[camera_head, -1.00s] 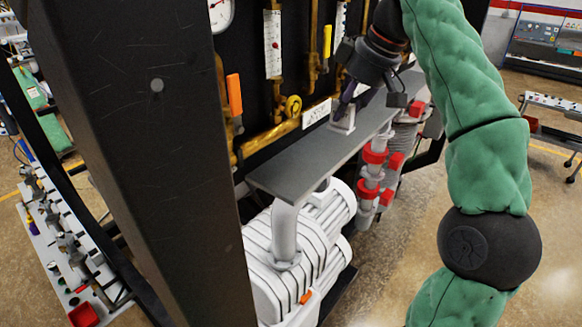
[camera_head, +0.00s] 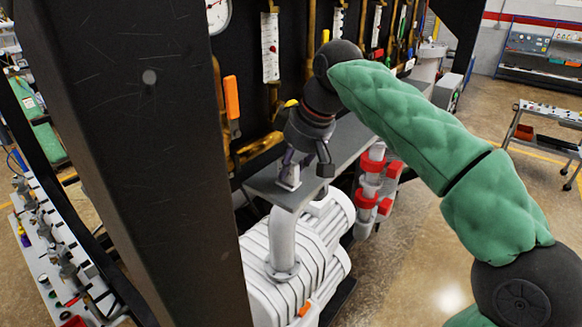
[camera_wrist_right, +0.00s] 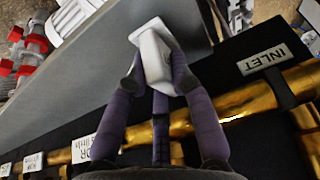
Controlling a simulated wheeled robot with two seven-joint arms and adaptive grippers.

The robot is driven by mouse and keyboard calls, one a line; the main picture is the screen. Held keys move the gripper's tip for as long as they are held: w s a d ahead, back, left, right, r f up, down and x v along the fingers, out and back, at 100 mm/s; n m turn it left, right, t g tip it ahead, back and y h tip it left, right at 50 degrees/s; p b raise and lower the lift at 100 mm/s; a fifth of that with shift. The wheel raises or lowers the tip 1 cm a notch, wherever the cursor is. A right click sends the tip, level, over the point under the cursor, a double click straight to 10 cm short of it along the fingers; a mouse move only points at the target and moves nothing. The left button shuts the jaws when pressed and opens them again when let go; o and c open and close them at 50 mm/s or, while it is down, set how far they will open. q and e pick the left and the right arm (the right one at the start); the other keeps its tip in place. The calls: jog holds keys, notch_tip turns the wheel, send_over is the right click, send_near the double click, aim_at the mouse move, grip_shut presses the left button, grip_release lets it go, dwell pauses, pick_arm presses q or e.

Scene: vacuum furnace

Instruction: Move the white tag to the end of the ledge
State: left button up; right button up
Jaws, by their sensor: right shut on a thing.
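The white tag (camera_head: 289,179) is a small pale block at the near left end of the long grey ledge (camera_head: 349,140). My right gripper (camera_head: 291,165) reaches down from above and is shut on it. In the right wrist view the purple fingers of the gripper (camera_wrist_right: 158,75) close around the white tag (camera_wrist_right: 154,50), with the grey ledge (camera_wrist_right: 75,95) beneath. I cannot tell whether the underside of the tag touches the ledge. My left gripper is not in view.
A white ribbed pump (camera_head: 300,250) stands below the ledge's near end. Red-handled valves (camera_head: 367,198) hang at its right. Brass pipes, gauges and an orange handle (camera_head: 232,97) line the black panel behind. A dark post (camera_head: 130,150) blocks the left. The ledge's far part looks clear.

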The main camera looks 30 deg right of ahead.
jog(key=shift+s+f, duration=0.1)
jog(key=shift+f, duration=0.2)
jog(key=shift+f, duration=0.1)
jog(key=o, duration=0.9)
jog(key=shift+o, duration=0.2)
jog(key=shift+r, duration=0.2)
jog(key=p+v, duration=0.1)
jog(key=v, duration=1)
jog(key=shift+r, duration=0.4)
jog(key=shift+s+d, duration=0.1)
jog(key=shift+s, duration=0.05)
